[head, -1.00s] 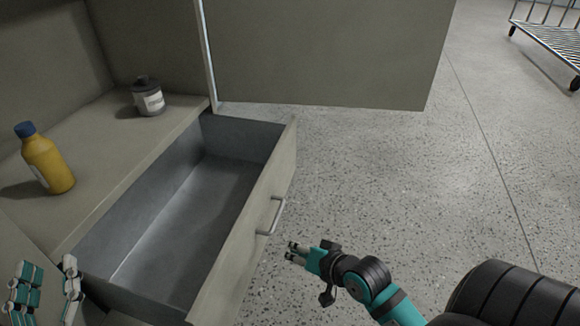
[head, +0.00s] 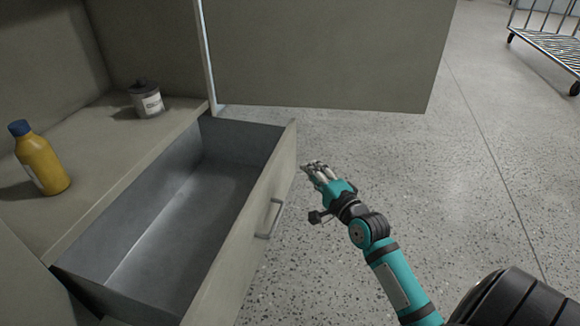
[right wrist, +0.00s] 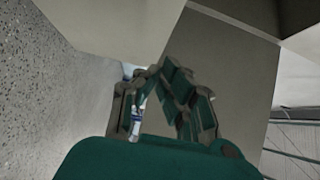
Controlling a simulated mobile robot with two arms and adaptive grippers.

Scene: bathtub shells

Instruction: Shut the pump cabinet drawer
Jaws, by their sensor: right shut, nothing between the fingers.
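The drawer (head: 238,262) of the beige cabinet stands pulled far out in the head view. Its grey inside is empty. A metal bar handle (head: 274,218) is on its front face. My right gripper (head: 312,166) is shut and empty. It appears just right of the drawer front, near its far end and beyond the handle; whether it touches the front is unclear. Its closed fingers also show in the right wrist view (right wrist: 155,72), with beige panels around them. My left gripper is out of view.
A yellow bottle with a blue cap (head: 42,160) and a grey jar (head: 147,99) stand on the cabinet shelf (head: 95,185). An open cabinet door (head: 320,50) hangs beyond the drawer. The speckled floor (head: 450,190) to the right is clear up to a wire cart (head: 550,45).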

